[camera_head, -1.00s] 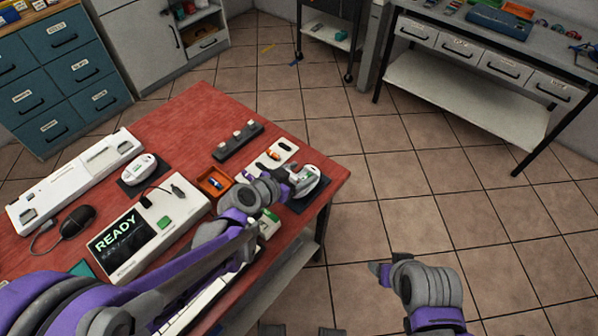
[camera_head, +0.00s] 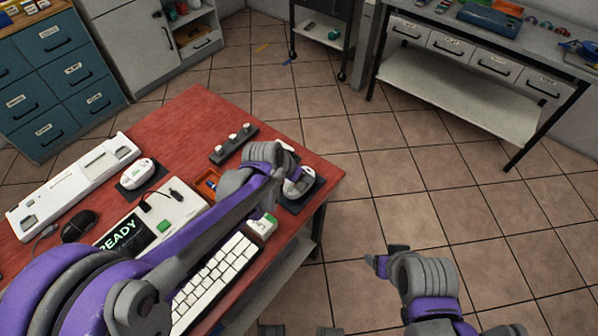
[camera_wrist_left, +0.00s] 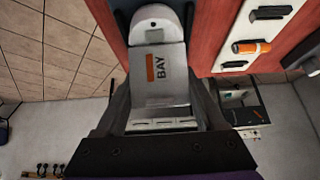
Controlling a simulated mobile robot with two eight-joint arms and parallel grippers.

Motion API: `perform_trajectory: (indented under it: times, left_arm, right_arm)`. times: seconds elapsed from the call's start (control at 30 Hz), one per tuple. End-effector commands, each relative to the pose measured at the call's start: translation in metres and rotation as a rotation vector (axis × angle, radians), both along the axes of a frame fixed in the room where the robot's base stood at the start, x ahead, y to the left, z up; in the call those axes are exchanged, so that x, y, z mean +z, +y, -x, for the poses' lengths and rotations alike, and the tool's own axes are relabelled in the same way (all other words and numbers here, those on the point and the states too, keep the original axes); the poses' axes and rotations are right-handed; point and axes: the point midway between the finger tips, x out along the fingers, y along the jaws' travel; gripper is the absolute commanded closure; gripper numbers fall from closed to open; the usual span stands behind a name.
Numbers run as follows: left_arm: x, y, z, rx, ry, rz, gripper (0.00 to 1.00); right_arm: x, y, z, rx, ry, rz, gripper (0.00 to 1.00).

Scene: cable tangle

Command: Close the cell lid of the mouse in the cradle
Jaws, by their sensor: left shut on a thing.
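The white mouse sits in its dark cradle (camera_head: 312,192) at the right corner of the red table. Part of the mouse (camera_head: 298,187) shows beside my left gripper (camera_head: 285,172), which covers the rest. In the left wrist view, the mouse's rounded white end (camera_wrist_left: 157,22) is at the top. A pale grey panel marked BAY with an orange stripe (camera_wrist_left: 160,72), apparently the cell lid, lies between the dark fingers of my left gripper (camera_wrist_left: 160,108). The grip contact itself is hard to see. My right gripper (camera_head: 382,264) is over the floor, away from the table.
A white tray (camera_wrist_left: 233,62) with an orange cell (camera_wrist_left: 250,47) is beside the cradle. An orange bin (camera_head: 207,185), a dark block with white knobs (camera_head: 233,143), a READY display box (camera_head: 165,215) and a keyboard (camera_head: 215,270) are close to my left arm.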

Motion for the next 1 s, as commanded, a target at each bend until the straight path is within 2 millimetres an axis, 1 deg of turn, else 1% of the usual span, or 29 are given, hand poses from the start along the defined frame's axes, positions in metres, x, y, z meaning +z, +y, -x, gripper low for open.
perform_trajectory:
  times: [0.33,0.37,0.5,0.8,0.87,1.0]
  left_arm:
    - [-0.001,-0.001,0.000,-0.001,0.003,0.000,0.84]
    - [-0.001,-0.001,0.000,-0.001,0.003,0.000,0.25]
    - [-0.001,0.000,0.000,-0.001,0.003,-0.001,0.00]
    - [0.002,0.001,0.001,-0.001,0.002,0.000,0.00]
    - [0.007,0.002,0.004,-0.001,0.002,0.000,0.00]
    - [0.026,0.010,0.014,0.001,0.002,-0.001,0.00]
  right_arm:
    - [0.000,0.000,0.000,0.000,0.000,0.000,0.34]
    - [0.000,0.000,0.000,0.000,0.000,0.000,0.34]
    - [0.000,0.000,0.000,0.000,0.000,0.000,0.34]
    - [0.000,0.000,0.000,0.000,0.000,0.000,0.34]
    - [0.001,0.000,0.000,0.000,0.000,0.000,0.34]
    - [0.004,0.000,-0.001,0.000,-0.002,0.000,0.34]
